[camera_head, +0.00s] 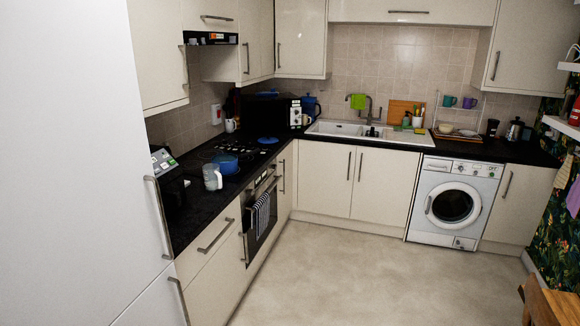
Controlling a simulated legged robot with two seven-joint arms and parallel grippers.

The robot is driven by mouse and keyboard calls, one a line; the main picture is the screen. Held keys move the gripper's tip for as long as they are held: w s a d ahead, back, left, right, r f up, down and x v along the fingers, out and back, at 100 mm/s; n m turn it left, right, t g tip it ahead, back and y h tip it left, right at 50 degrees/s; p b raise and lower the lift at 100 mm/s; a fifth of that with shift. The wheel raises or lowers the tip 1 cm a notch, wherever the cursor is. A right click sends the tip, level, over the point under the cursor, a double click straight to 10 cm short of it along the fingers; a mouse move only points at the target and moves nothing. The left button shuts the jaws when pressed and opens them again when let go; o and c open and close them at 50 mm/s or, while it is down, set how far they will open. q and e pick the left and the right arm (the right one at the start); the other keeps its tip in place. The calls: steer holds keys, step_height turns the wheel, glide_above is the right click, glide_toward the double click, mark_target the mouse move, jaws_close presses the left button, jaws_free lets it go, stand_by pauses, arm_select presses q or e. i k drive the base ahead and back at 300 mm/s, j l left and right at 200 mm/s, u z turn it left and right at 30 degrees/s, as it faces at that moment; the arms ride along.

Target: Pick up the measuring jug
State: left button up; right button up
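A pale, see-through jug with a handle (212,177), which looks like the measuring jug, stands upright on the black worktop at the left. It is near the worktop's front edge, just in front of a blue pan (226,163). Neither of my grippers shows in the head view, so their state and their distance from the jug cannot be seen.
A tall white fridge or cupboard (70,150) fills the left side. A dark appliance (166,185) stands left of the jug. The oven (262,212) with a striped towel is below the hob. The grey floor (330,275) is clear. A wooden chair or table (552,305) is at the lower right.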

mark_target(213, 181)
steer(key=i+u, duration=0.2)
steer(key=i, duration=0.25)
steer(key=i+l+u, duration=0.25)
steer(key=i, duration=0.2)
steer(key=i+l+u, duration=0.2)
steer(key=i, duration=0.25)
steer(key=i+l+u, duration=0.2)
steer(key=i, duration=0.2)
